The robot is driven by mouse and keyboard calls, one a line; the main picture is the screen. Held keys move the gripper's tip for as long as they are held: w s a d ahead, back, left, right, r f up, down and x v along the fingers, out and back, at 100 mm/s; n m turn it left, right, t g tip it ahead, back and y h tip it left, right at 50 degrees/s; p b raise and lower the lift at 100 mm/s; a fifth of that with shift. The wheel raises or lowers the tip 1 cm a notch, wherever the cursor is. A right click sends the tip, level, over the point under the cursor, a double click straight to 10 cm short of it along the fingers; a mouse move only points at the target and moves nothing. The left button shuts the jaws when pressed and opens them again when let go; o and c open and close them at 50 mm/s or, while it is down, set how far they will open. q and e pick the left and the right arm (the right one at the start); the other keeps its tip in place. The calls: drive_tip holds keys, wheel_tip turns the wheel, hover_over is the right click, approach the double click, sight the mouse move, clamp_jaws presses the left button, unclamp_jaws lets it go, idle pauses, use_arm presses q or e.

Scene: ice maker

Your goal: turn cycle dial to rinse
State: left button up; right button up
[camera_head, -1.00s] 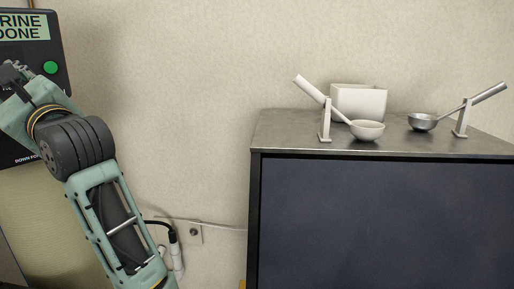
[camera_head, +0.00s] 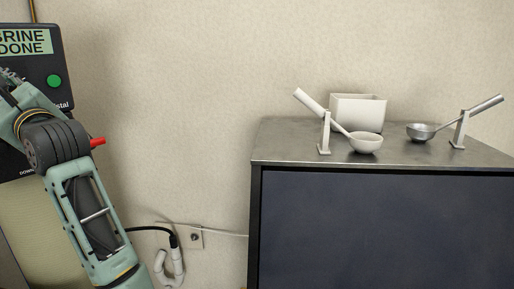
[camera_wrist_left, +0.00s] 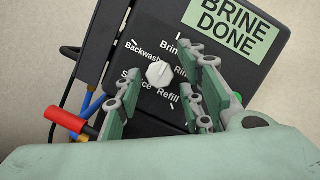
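A black control panel with a green display reading "BRINE DONE" (camera_wrist_left: 232,28) fills the left wrist view. Its round white cycle dial (camera_wrist_left: 159,73) sits among the labels Backwash, Brine, Refill, and partly covered ones that look like Rinse and Service. I cannot tell surely which label the dial points to. My left gripper (camera_wrist_left: 161,92) is open, with one finger on each side of the dial; contact is not visible. In the head view, the panel (camera_head: 50,50) is at the upper left, and my left arm hides the dial. My right gripper is not in view.
A red handle (camera_wrist_left: 66,121) and blue tubing (camera_wrist_left: 84,103) are left of the panel in the wrist view. A dark cabinet (camera_head: 390,230) stands right, holding a white bin (camera_head: 357,112), two bowl-ended scoops and stands. A wall outlet and cable lie between.

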use_arm(q)
drive_tip(key=shift+s+a, duration=0.1)
clamp_jaws()
drive_tip(key=shift+s+r+m+t+p, duration=0.15)
drive_tip(key=shift+m+t+p, duration=0.55)
drive_tip(key=shift+m, duration=1.2)
